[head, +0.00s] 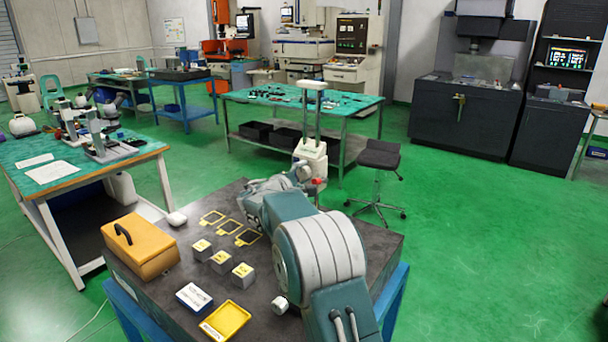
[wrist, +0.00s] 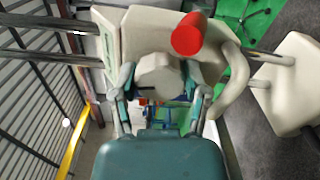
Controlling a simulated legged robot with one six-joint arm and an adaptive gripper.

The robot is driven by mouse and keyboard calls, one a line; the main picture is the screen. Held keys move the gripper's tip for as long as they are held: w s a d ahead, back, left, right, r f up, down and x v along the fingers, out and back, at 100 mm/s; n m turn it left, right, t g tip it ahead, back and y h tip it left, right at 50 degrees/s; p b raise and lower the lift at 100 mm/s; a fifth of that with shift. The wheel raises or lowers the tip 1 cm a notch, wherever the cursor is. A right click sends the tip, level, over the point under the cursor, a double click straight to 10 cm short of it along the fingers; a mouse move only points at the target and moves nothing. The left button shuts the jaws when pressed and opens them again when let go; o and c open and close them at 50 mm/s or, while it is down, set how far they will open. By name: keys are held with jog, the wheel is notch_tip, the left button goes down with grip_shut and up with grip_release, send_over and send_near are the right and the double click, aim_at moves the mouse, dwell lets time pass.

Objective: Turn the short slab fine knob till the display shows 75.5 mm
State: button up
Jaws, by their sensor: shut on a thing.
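The white height gauge (head: 311,152) stands at the far edge of the dark granite plate, with a twin-post column rising from its body. In the wrist view its cream body (wrist: 150,35) carries a red cylindrical knob (wrist: 187,36) and a pale many-sided knob (wrist: 160,77). My gripper (wrist: 160,82) has one finger on each side of the pale knob and is shut on it. In the head view my gripper (head: 304,174) is at the gauge, partly hidden by my arm. The red knob (head: 318,182) shows beside it. I cannot read any display value.
The granite plate (head: 150,295) holds an orange case (head: 140,246), several small grey blocks, yellow frames, a yellow tray (head: 226,321) and a white-and-blue box (head: 194,297). A black stool (head: 379,157) stands behind the plate. Green floor to the right is clear.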

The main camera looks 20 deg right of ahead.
jog(key=n, duration=0.4)
jog(key=f+n, duration=0.1)
jog(key=n, duration=0.1)
jog(key=shift+a, duration=0.3)
jog(key=shift+n, duration=0.3)
jog(key=o, duration=0.9)
jog(key=shift+r, duration=0.1)
jog(key=shift+a+r, duration=0.1)
jog(key=shift+r, duration=0.1)
jog(key=shift+s+a, duration=0.1)
jog(key=shift+a, duration=0.05)
jog(key=v, duration=1.1)
jog(key=shift+s+a+f, duration=0.15)
jog(key=shift+a, duration=0.15)
